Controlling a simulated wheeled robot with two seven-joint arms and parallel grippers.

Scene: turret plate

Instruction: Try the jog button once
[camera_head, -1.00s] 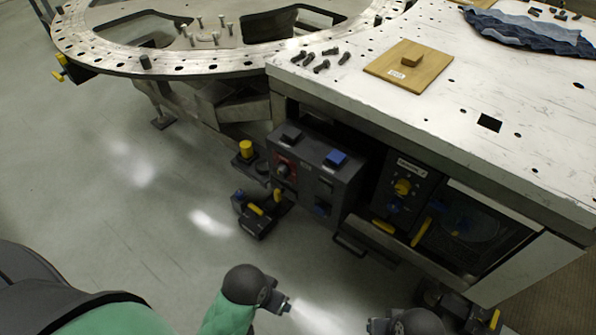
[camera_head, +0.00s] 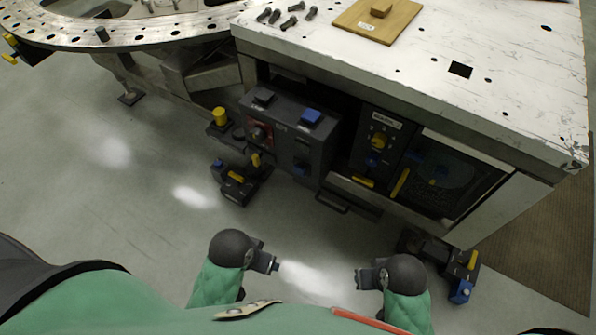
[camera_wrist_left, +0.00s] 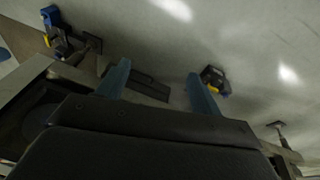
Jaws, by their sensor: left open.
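A dark control box (camera_head: 288,145) sits under the front edge of the white table. On its top are a black button (camera_head: 264,97) and a blue button (camera_head: 311,117); a red panel with a knob (camera_head: 258,134) is on its front. The labels are too small to read, so I cannot tell which is the jog button. My left gripper (camera_head: 272,264) is below and in front of the box, apart from it. In the left wrist view its two fingers (camera_wrist_left: 158,70) are spread with nothing between them. My right gripper (camera_head: 362,278) is to its right, its jaw opening unclear.
The white table (camera_head: 420,75) carries several dark bolts (camera_head: 289,18) and a wooden board (camera_head: 376,22). A panel with a yellow knob (camera_head: 379,141) is right of the box. A yellow-topped post (camera_head: 220,116) stands at its left. The floor (camera_head: 150,190) at left is open.

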